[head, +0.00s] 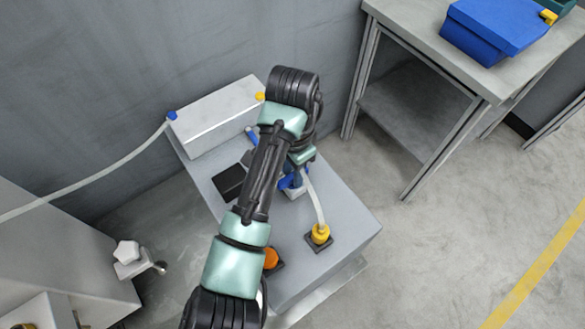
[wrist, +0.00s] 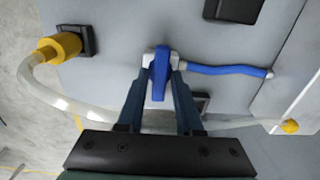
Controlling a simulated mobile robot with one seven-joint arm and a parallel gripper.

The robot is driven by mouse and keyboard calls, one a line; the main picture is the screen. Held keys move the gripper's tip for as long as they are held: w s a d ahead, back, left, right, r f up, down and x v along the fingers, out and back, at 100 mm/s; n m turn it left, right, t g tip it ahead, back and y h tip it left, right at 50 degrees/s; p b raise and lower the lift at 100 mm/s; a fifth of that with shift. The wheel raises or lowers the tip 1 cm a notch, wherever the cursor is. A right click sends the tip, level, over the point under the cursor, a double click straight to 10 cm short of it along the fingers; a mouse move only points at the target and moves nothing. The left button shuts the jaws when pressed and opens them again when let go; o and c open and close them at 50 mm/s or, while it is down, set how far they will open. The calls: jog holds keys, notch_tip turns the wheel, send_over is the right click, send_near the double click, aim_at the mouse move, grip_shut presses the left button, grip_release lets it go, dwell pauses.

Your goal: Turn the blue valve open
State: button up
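The blue valve handle (wrist: 159,75) sits on a small white body on the grey top of the machine in the wrist view. It points toward my gripper. My gripper (wrist: 161,88) reaches down with one finger on each side of the handle. A narrow gap seems to show beside the handle, so the fingers look open around it. In the head view, the blue valve (head: 287,183) is partly hidden by my arm and gripper. Whether a fingertip touches the handle is hard to tell.
A pale hose runs from a yellow fitting (wrist: 58,47) under my fingers to another yellow end (wrist: 290,126). A blue tube (wrist: 228,70) lies to the right. An orange knob (head: 271,258) is beside my arm. A workbench (head: 405,35) with a blue box (head: 492,28) stands right.

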grip_shut()
jog(key=shift+r+p, duration=0.15)
jog(key=shift+p, duration=0.45)
jog(key=n+p, duration=0.2)
jog(key=p, duration=0.1)
jog(key=shift+s+d+r, duration=0.1)
jog(key=shift+r, duration=0.1)
jog(key=n+p, duration=0.4)
jog(key=p, duration=0.2)
jog(key=shift+n, duration=0.3)
jog(key=n+p, duration=0.4)
jog(key=n, duration=0.1)
jog(key=shift+f+n, duration=0.15)
jog(key=shift+n, duration=0.15)
jog(key=n+p, duration=0.2)
jog(key=n, duration=0.3)
jog(key=shift+f+n, duration=0.1)
jog(key=shift+n, duration=0.2)
jog(key=shift+w, duration=0.2)
jog(key=shift+o, duration=1.9)
grip_release()
